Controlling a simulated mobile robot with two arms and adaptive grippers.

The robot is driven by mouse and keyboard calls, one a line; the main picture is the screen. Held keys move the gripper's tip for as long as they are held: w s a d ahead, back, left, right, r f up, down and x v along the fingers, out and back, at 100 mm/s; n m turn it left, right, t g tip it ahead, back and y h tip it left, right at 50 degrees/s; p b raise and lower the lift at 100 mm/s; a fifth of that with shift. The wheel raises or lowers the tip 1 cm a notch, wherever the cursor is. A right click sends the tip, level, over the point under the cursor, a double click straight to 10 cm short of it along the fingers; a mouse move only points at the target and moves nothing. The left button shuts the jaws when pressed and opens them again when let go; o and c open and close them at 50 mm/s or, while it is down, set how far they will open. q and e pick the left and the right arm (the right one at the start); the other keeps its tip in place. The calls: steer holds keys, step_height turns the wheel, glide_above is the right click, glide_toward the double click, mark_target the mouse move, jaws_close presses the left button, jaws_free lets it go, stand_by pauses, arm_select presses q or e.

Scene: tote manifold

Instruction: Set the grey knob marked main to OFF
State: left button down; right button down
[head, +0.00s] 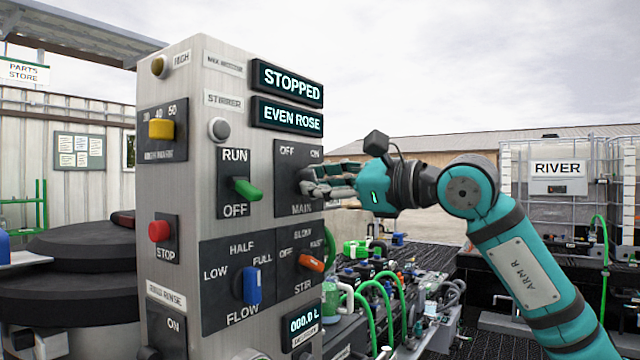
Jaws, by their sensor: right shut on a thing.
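The main switch plate (289,162) is dark, on the front of the tall grey metal control panel. OFF is at its upper left, ON at its upper right and MAIN below. My right gripper (312,183) comes in from the right with its grey fingers at the middle of this plate. It is shut on the grey main knob, which the fingers mostly cover. I cannot tell which way the knob points. My left gripper is not in view.
Close by are the green RUN/OFF knob (247,190), the orange STIR knob (311,262), the blue FLOW knob (252,286) and the red STOP button (159,231). Displays (287,83) above read STOPPED and EVEN ROSE. Hoses and fittings lie behind the panel.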

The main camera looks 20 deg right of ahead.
steer(key=shift+n, duration=0.6)
steer(key=c, duration=1.3)
jaws_free()
steer(key=v, duration=1.2)
